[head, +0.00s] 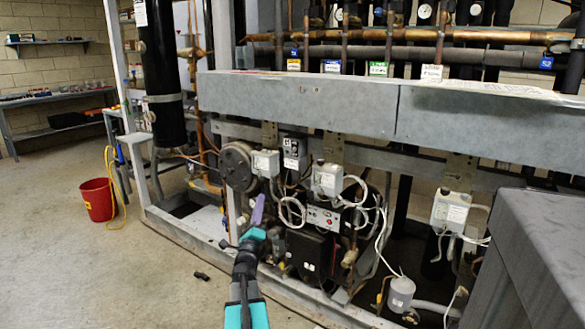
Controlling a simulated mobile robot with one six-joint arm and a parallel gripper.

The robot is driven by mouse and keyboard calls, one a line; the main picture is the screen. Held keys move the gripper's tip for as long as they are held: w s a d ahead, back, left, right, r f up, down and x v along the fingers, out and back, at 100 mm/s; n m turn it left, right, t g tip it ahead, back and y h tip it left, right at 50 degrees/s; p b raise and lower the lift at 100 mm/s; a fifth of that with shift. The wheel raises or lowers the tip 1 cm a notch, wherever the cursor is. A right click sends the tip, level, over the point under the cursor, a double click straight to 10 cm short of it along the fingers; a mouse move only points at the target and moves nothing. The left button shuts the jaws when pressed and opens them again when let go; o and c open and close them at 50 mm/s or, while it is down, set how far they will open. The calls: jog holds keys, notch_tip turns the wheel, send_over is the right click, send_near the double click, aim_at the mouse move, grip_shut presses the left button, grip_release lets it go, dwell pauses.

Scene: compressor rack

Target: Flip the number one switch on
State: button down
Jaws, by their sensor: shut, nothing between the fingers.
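My gripper (257,212) shows near the middle of the picture, at the end of my teal and dark grey arm. Its purple fingers point up and are shut with nothing between them. It is in front of the compressor rack, below and left of several small grey electrical boxes: a left box (265,163), a dark grey box (294,152) and a middle box (327,180). A panel (322,217) with small red marks is to the gripper's right. The number one switch cannot be made out, and no label or lever position is readable.
A long grey metal beam (300,103) crosses above the boxes. Loose cables (292,212) hang beside them. A grey block (540,255) fills the right front. A red bucket (97,200) stands at left on mostly open floor. The rack's base rail (185,240) runs along the floor.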

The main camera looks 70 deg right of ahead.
jog(key=s+d+r+m+g+h, duration=0.1)
jog(key=s+r+m+g+h, duration=0.1)
jog(key=s+r+m+g, duration=0.4)
jog(key=s, duration=0.2)
jog(key=shift+s, duration=0.35)
jog(key=shift+d, duration=0.1)
send_near(298, 152)
jog(key=x, duration=0.3)
jog(key=shift+w+d+r+b, duration=0.2)
jog(key=shift+d+r+b, duration=0.25)
jog(key=shift+d, duration=0.4)
jog(key=shift+a, duration=0.1)
jog(key=shift+s+r, duration=0.1)
jog(key=shift+s, duration=0.05)
jog(key=shift+s+r+p, duration=0.1)
jog(key=shift+p, duration=0.25)
